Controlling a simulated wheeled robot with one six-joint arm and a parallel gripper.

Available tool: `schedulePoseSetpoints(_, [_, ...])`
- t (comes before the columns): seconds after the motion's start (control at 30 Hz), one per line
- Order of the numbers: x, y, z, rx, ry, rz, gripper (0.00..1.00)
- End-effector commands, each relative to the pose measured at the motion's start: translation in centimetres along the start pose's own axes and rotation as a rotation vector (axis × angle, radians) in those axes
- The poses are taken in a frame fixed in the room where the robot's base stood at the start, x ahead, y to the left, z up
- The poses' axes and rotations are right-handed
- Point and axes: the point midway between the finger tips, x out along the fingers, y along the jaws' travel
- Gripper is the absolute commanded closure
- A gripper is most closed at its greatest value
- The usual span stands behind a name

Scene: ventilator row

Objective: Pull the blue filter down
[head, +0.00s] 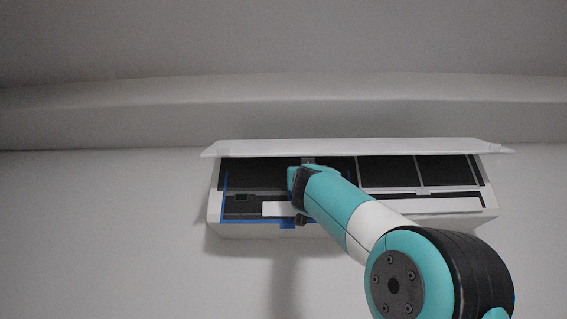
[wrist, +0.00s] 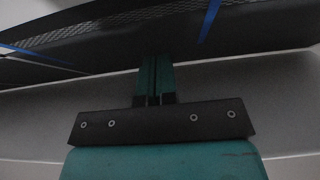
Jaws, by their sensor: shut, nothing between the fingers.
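The blue filter (head: 240,220) is a dark mesh panel with a thin blue frame and a small blue tab at its bottom edge. It sits in the left part of the open white wall unit in the head view. In the wrist view a blue strip (wrist: 209,20) of the frame crosses the dark mesh at the top. My gripper (wrist: 155,62) is shut and empty, with its fingertips close to the lower edge of the dark panel; I cannot tell whether they touch. In the head view my arm hides the fingertips and part of the filter.
The white front cover (head: 357,149) of the unit is raised above the filters. More dark panels (head: 388,170) fill the right part. A white strip (head: 440,205) runs along the lower right. The wall below the unit (head: 120,250) is clear.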

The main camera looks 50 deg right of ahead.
Motion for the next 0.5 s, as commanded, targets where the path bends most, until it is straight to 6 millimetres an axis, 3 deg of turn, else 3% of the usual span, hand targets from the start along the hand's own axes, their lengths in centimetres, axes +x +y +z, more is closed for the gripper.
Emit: schedulePoseSetpoints(0.5, [0.36, 0.0, 0.21, -0.001, 0.0, 0.001, 1.0])
